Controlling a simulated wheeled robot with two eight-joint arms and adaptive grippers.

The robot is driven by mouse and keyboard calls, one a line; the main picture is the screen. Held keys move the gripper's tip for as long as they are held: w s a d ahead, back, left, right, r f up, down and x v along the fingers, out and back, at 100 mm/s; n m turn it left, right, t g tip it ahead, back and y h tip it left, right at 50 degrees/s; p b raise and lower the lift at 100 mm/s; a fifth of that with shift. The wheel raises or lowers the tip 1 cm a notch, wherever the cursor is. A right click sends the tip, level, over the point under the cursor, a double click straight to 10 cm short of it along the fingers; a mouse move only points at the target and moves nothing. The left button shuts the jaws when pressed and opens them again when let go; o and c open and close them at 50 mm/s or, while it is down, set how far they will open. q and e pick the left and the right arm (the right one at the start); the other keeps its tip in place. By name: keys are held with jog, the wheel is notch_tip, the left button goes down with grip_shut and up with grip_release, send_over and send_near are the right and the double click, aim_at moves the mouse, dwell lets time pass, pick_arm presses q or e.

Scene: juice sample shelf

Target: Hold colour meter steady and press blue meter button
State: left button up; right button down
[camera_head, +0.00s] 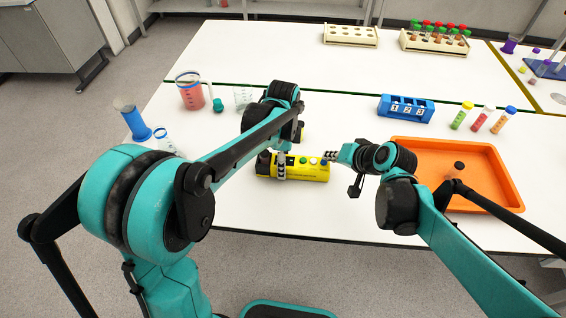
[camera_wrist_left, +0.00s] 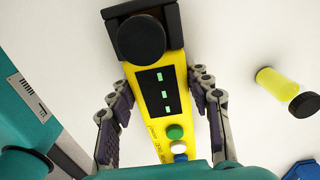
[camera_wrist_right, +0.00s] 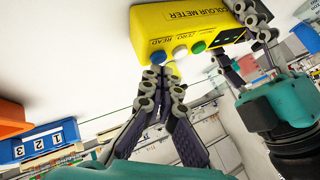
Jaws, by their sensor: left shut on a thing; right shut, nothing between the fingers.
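The yellow colour meter (camera_head: 308,173) lies on the white table with its black end to the left. My left gripper (camera_wrist_left: 160,88) is shut on the meter's body, one finger on each side of its display (camera_wrist_left: 161,92). Green, white and blue buttons sit in a row; the blue button (camera_wrist_right: 158,58) is nearest the meter's free end, beside the word READ. My right gripper (camera_wrist_right: 162,72) is shut and empty. Its fingertips are close beside the blue button; I cannot tell whether they touch it. It also shows at the meter's right end in the head view (camera_head: 331,156).
An orange tray (camera_head: 400,142) stands at the right. Behind it are a blue rack (camera_head: 406,108) numbered 1 2 3 and several colour-capped tubes (camera_head: 482,119). A beaker of red liquid (camera_head: 192,95) stands at the left.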

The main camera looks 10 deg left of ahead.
aim_at(329, 166)
jog(key=shift+r, duration=3.05)
pick_arm(q)
jog(key=o, duration=1.6)
jog(key=shift+c, duration=0.2)
